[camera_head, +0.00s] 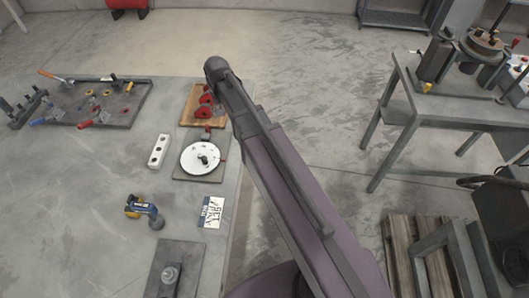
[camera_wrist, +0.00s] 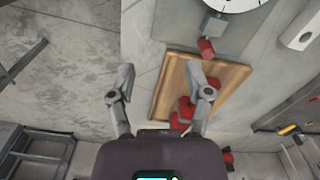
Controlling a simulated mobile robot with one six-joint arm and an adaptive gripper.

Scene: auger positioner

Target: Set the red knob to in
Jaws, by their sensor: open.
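The auger positioner is a dark plate with a white round dial (camera_head: 204,158), near the table's right edge in the head view. A red knob (camera_head: 206,131) sits at the dial's far side, beside the wooden board. In the wrist view the red knob (camera_wrist: 206,47) is a short cylinder on a small grey block, just below the partly cut-off dial (camera_wrist: 228,3). My gripper (camera_wrist: 163,90) is open with nothing between its fingers. It is apart from the knob, which lies up and right of the right finger. In the head view my arm hides the fingers.
A wooden board (camera_wrist: 165,88) with red parts lies behind the right finger. On the table are a white block (camera_head: 159,151), a blue-yellow tool (camera_head: 144,210), a printed card (camera_head: 211,212) and a clamp board (camera_head: 100,100). A grey workbench (camera_head: 440,103) stands right across open floor.

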